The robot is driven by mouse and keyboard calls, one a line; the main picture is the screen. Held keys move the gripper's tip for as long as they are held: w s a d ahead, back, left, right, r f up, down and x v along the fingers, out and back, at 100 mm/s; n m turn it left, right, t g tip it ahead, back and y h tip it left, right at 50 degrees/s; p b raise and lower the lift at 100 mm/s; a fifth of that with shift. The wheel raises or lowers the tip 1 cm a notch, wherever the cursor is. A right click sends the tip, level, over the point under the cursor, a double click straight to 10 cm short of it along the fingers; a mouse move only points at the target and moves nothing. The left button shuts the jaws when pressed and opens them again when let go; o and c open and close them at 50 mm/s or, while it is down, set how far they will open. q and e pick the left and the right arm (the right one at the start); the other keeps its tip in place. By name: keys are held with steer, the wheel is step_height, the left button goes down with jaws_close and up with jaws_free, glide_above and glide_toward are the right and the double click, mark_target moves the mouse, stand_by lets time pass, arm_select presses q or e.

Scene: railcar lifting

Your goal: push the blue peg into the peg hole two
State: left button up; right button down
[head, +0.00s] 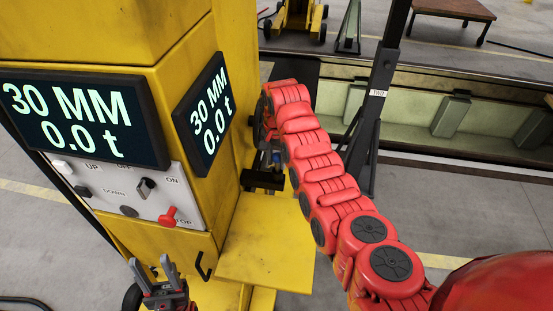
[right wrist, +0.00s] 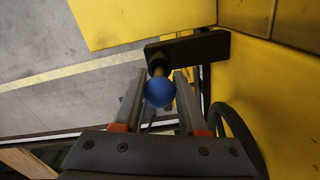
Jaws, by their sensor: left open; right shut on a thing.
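The blue peg (right wrist: 160,92) shows its round blue knob between the fingers of my right gripper (right wrist: 160,82) in the right wrist view. The gripper is shut on it. The peg's dark shaft points to a black bracket (right wrist: 190,47) on the yellow column; how deep it sits in a hole is hidden. In the head view the peg is a small blue spot beside the column, mostly hidden by my right arm. A small label reading TWO (head: 377,92) is on a dark post. My left gripper (head: 150,268) is open and empty at the lower left.
The yellow lifting column (head: 200,90) carries two displays reading 30 MM and 0.0 t, and a control panel (head: 125,195). A yellow plate (head: 268,245) juts out below the bracket. A pit (head: 440,110) lies behind. Grey floor is clear at the right.

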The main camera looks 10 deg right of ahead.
steer(key=shift+f+b, duration=0.6)
steer(key=shift+f, duration=0.6)
steer(key=shift+c, duration=1.9)
jaws_free()
steer(key=shift+r, duration=0.2)
step_height(320, 180, up, 17)
steer(key=b, duration=0.2)
steer(key=shift+f, duration=0.1)
